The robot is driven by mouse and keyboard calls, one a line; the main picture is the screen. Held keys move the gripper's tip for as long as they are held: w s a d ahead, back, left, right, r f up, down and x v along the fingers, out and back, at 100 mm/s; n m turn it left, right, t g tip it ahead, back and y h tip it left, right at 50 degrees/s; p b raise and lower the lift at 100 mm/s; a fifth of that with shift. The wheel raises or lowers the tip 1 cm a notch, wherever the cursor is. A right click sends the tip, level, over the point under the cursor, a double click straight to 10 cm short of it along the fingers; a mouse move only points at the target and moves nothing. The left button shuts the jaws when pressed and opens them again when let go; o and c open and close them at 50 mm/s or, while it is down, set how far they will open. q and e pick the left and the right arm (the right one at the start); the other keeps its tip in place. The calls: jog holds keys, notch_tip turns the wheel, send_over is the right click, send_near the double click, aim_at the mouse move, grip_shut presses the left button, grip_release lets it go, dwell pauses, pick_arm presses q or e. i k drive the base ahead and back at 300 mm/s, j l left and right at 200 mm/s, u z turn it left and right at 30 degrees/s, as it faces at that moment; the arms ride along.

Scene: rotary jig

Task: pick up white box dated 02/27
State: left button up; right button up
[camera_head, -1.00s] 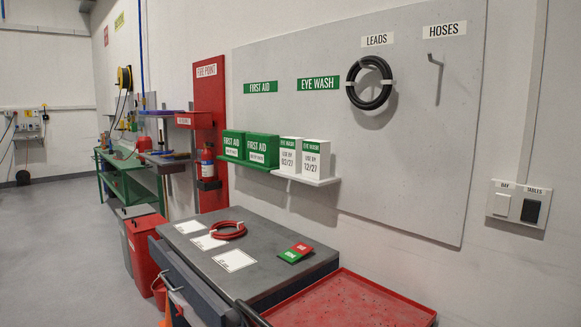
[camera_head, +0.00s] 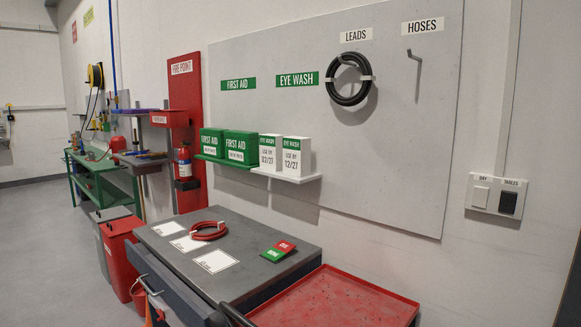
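The white eye wash box dated 02/27 (camera_head: 269,154) stands upright on a small white shelf (camera_head: 300,180) on the grey wall board. It has a green top band. A matching white box dated 12/27 (camera_head: 297,157) stands close on its right. Green first aid boxes (camera_head: 239,147) stand to its left on a green shelf. Neither gripper shows in the head view.
A grey workbench (camera_head: 240,242) below the shelf holds a red coiled hose (camera_head: 208,231), white cards and a red-green sign (camera_head: 278,251). A red tray (camera_head: 345,300) is at the front right.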

aim_at(271, 144)
jog(key=i+j, duration=0.7)
jog(key=j, duration=0.15)
jog(key=u, duration=0.05)
